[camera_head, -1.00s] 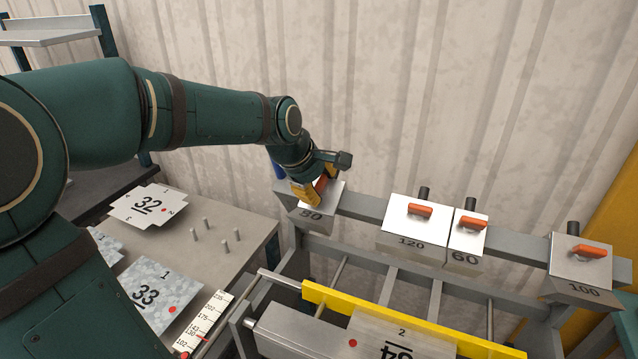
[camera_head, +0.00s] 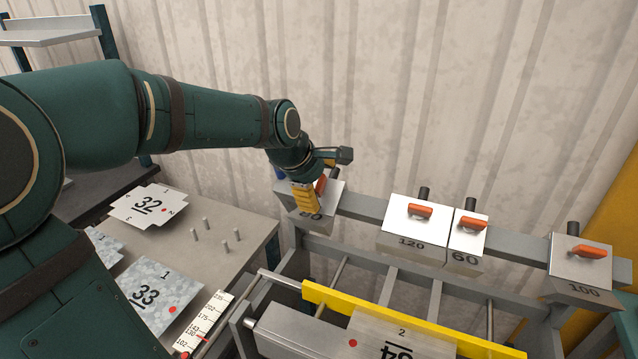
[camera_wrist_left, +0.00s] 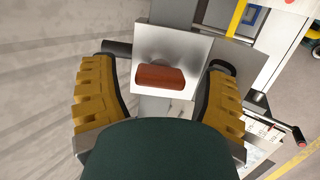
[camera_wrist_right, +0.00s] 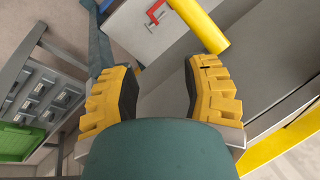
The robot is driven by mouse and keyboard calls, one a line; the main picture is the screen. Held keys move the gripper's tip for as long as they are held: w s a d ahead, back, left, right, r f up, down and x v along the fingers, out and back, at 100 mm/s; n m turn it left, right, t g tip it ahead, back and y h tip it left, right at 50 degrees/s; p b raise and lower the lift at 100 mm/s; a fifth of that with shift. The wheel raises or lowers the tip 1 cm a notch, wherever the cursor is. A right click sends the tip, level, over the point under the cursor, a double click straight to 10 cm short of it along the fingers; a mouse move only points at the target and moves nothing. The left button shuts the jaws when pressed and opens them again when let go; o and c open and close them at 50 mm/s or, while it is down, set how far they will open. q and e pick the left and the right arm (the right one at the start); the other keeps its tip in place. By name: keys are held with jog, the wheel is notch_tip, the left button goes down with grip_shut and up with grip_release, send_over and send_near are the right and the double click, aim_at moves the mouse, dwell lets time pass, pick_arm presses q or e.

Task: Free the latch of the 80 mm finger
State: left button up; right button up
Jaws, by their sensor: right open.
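The 80 mm finger (camera_head: 331,196) is a grey block at the left end of the rail, its number partly covered by my left gripper (camera_head: 313,196). Its orange latch (camera_head: 321,185) shows only in part in the head view. In the left wrist view the latch (camera_wrist_left: 160,77) lies crosswise on the block's bright face, between the spread fingertips of my left gripper (camera_wrist_left: 160,92). There is a visible gap on each side, so the latch is not gripped. My right gripper (camera_wrist_right: 160,85) is open and empty in the right wrist view and outside the head view.
Fingers marked 120 (camera_head: 412,218), 60 (camera_head: 468,236) and 100 (camera_head: 581,263), each with an orange latch, sit along the rail (camera_head: 358,207). A yellow bar (camera_head: 400,318) runs in front. A table (camera_head: 240,262) with pegs and numbered plates stands left. A corrugated wall stands behind.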

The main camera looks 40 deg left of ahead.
dwell(0.3)
pick_arm(q)
jog(key=v, duration=1.2)
dwell(0.3)
